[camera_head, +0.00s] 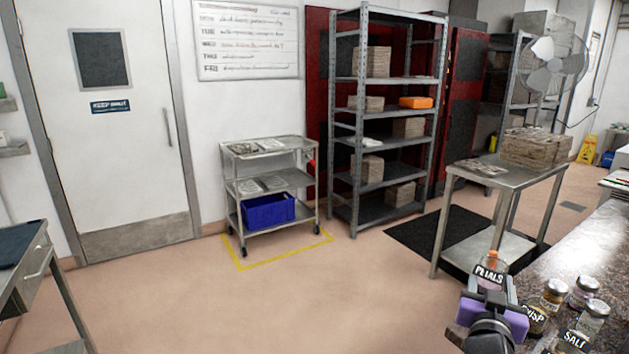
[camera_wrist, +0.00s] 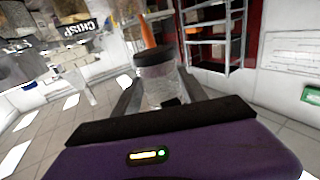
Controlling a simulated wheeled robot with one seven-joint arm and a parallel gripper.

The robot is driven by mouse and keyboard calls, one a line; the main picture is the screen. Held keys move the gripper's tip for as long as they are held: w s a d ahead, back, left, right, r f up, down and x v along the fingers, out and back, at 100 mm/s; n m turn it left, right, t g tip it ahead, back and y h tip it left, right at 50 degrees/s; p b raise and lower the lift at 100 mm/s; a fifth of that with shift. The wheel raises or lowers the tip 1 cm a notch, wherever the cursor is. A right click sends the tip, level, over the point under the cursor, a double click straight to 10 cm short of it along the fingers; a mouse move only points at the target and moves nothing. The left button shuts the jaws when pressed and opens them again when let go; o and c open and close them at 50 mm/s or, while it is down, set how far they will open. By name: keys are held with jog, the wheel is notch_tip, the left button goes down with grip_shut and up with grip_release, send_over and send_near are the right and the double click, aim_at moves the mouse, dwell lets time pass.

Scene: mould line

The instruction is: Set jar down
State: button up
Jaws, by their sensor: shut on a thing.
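My gripper (camera_head: 491,293) is in the lower right of the head view, beside the near-left edge of the dark speckled counter (camera_head: 560,252). The jar appears upright in the head view. I cannot see its underside or any contact with the counter.
Several jars stand on the counter to the right, among them one labelled CRISP (camera_head: 537,316) and one labelled SALT (camera_head: 580,333). A steel table (camera_head: 510,185) with stacked material stands behind. A cart (camera_head: 268,180) and a shelf rack (camera_head: 385,145) stand further back. The floor at left centre is clear.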

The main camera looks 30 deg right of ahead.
jog(key=w+a+f+n+t+y, duration=0.3)
jog(key=w+a+f+t+y, duration=0.1)
jog(key=a+f, duration=0.5)
jog(key=s+a+f+n+t+y, duration=0.1)
jog(key=s+a+f+n+y, duration=0.1)
jog(key=a+f, duration=0.4)
jog(key=s+a+f+n+t+y, duration=0.1)
jog(key=a+f+n+y, duration=0.2)
jog(key=a, duration=0.9)
jog(key=s+a+f+n+t+y, duration=0.2)
jog(key=a+f+y, duration=0.4)
jog(key=a+f, duration=0.3)
notch_tip(320, 180, down, 2)
jog(key=shift+s+a+f+n, duration=0.1)
jog(key=shift+s+a+n, duration=0.3)
jog(key=shift+n, duration=0.2)
jog(key=shift+d, duration=0.1)
